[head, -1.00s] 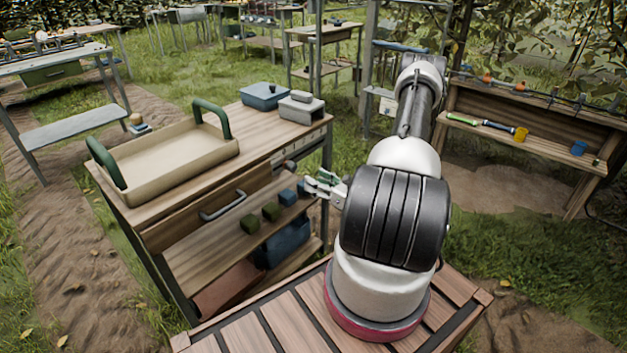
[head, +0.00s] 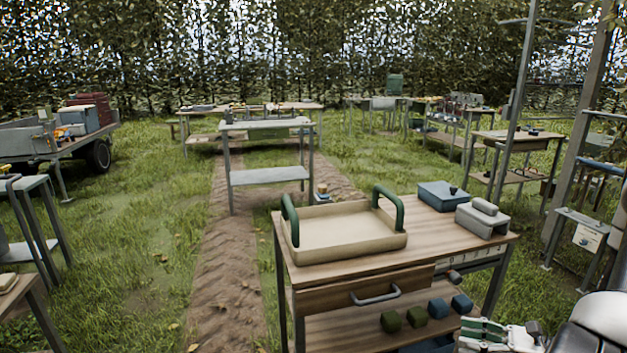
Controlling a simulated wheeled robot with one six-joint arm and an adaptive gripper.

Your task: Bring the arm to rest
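My gripper (head: 468,334) is at the lower right of the head view, in front of the near wooden workbench's lower shelf. Its pale fingers with green parts point left. Most of my arm (head: 598,325) is cut off by the right and bottom edges. I see nothing held in the fingers, but I cannot tell how far apart they are.
The near workbench (head: 330,268) carries a beige tray (head: 350,247) with green handles, a blue box (head: 438,194) and a grey box (head: 480,222). Green and blue blocks (head: 418,316) sit on its shelf. Grass lies open to the left, beside a dirt path (head: 222,265).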

